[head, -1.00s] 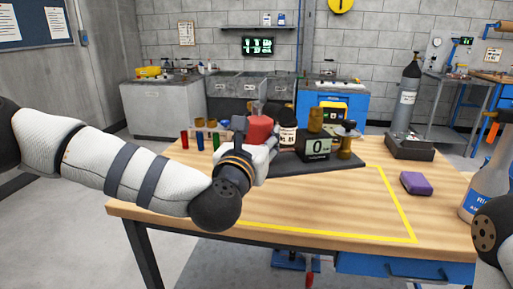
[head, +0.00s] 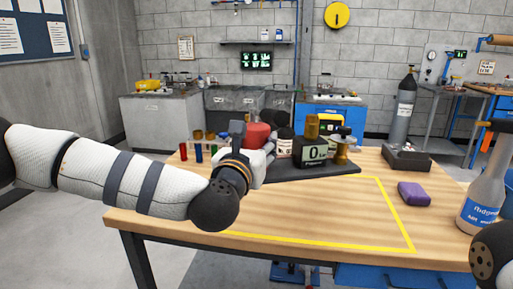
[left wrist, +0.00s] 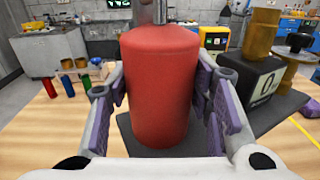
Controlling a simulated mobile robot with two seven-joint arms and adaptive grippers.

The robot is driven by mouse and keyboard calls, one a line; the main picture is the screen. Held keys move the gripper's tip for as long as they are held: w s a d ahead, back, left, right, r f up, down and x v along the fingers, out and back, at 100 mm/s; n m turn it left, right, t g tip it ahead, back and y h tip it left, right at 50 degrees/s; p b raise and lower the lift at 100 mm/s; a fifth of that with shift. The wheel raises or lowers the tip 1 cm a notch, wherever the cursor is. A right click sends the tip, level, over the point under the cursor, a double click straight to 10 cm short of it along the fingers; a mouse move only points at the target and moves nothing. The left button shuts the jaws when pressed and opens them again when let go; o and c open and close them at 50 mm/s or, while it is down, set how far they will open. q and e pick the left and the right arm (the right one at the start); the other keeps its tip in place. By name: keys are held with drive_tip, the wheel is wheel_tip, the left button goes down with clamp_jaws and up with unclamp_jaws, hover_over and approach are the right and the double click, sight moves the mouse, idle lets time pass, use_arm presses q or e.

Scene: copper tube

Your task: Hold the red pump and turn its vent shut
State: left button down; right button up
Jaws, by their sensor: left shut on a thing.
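The red pump (left wrist: 158,85) is a red cylinder, upright, with a grey metal neck (left wrist: 152,12) on top, cut off by the wrist view's upper edge. My left gripper (left wrist: 160,110) is shut on it, its purple-padded fingers on either side of the body. In the head view the pump (head: 257,135) shows above my left gripper (head: 262,155), which hides its lower part. I cannot make out the vent or whether it is open. My right gripper is not in view; only part of my right arm shows at the right edge.
A dark stand with a display block (head: 316,155) and a brass post (head: 342,148) are right of the pump. Coloured tubes (head: 198,152) stand left. A purple block (head: 413,194) and a labelled bottle (head: 482,195) are to the right. The yellow-taped table area (head: 330,215) is clear.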

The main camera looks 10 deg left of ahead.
use_arm(q)
drive_tip(key=w+a+r+b, duration=0.1)
drive_tip(key=w+b, duration=0.3)
drive_tip(key=w, duration=0.7)
drive_tip(key=shift+w+a, duration=0.15)
drive_tip(key=shift+a, duration=0.25)
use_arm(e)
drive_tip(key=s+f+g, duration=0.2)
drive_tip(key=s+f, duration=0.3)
